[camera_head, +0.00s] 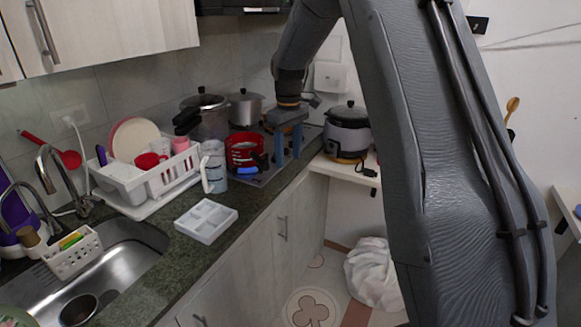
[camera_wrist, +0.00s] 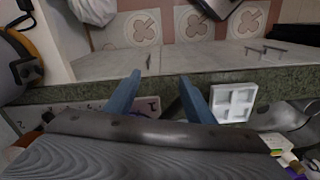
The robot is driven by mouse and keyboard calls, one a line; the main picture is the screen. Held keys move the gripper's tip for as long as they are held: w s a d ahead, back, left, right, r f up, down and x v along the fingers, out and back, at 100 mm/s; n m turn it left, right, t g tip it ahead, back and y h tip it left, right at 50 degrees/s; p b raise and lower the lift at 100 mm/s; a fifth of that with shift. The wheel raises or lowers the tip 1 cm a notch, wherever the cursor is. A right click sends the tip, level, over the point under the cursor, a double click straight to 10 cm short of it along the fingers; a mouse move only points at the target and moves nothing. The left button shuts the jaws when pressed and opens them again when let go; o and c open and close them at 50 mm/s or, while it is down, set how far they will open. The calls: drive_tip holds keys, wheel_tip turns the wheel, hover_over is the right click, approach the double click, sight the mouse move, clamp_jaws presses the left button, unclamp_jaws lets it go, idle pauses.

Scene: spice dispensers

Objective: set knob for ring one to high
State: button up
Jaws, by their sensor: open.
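My gripper (camera_head: 288,160) is open, with its two blue fingers pointing down over the cooktop (camera_head: 262,179) at the counter's far end. In the wrist view my gripper (camera_wrist: 160,77) spans the front edge of the counter. Part of the cooktop's light panel (camera_wrist: 152,104) with small dark markings shows between the fingers. Nothing is held. The knob for ring one cannot be made out in either view. My fingers and wrist cover part of the panel, so I cannot tell the knob's setting or any contact.
A red pot (camera_head: 243,150) stands on the cooktop left of my gripper, with a steel pot (camera_head: 245,108) behind. A pale jug (camera_head: 213,165), dish rack (camera_head: 150,190) and white divided tray (camera_head: 206,220) are left. A rice cooker (camera_head: 347,133) stands right. The floor before the cabinets is partly clear.

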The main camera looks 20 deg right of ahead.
drive_tip(key=shift+s+a+f+m+b, duration=0.1)
drive_tip(key=shift+s+f+m+b, duration=0.15)
drive_tip(key=shift+s, duration=0.4)
drive_tip(key=shift+s+a+f+m+b, duration=0.1)
drive_tip(key=shift+s+f, duration=0.25)
drive_tip(key=shift+s, duration=0.3)
drive_tip(key=shift+c, duration=0.2)
